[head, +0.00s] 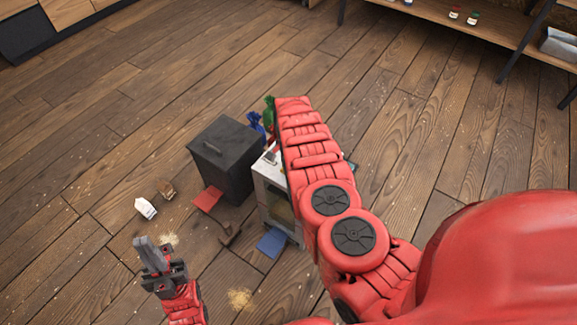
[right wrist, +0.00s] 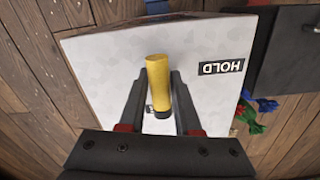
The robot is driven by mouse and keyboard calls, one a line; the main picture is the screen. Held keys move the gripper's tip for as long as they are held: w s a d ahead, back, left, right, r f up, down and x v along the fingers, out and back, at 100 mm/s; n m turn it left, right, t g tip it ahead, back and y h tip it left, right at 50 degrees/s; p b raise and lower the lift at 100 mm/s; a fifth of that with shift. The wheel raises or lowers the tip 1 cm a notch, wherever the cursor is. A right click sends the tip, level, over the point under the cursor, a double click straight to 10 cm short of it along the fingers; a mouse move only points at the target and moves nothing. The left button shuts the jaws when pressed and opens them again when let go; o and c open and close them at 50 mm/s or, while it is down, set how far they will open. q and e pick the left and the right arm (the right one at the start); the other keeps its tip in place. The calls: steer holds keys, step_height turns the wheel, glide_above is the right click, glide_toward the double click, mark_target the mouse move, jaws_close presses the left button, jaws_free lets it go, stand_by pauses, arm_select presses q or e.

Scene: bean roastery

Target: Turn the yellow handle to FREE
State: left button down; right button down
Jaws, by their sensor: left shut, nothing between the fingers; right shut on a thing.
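The yellow handle (right wrist: 157,72) sits on the white top panel (right wrist: 100,70) of a cabinet in the right wrist view. The fingers of my right gripper (right wrist: 161,84) are closed on either side of the handle. A black HOLD label (right wrist: 220,67) reads upside down to the right of the handle. Another label by the handle's lower end is mostly hidden, and I cannot read it. In the head view the white cabinet (head: 266,186) stands on the floor, partly behind my right arm, which hides the handle. My left gripper (head: 143,243) is shut and empty, left of the cabinet.
A dark lidded bin (head: 225,160) stands beside the cabinet. Blue (head: 256,122) and green (head: 269,104) items lie behind it. A red flap (head: 208,198), a blue flap (head: 271,243) and a small white item (head: 146,208) are low in front. Wooden floor at left is mostly clear.

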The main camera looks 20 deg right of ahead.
stand_by(0.4)
steer(key=c, duration=0.7)
jaws_free()
steer(key=shift+d, duration=0.1)
step_height(320, 180, up, 17)
steer(key=p, duration=0.3)
steer(key=shift+r, duration=0.15)
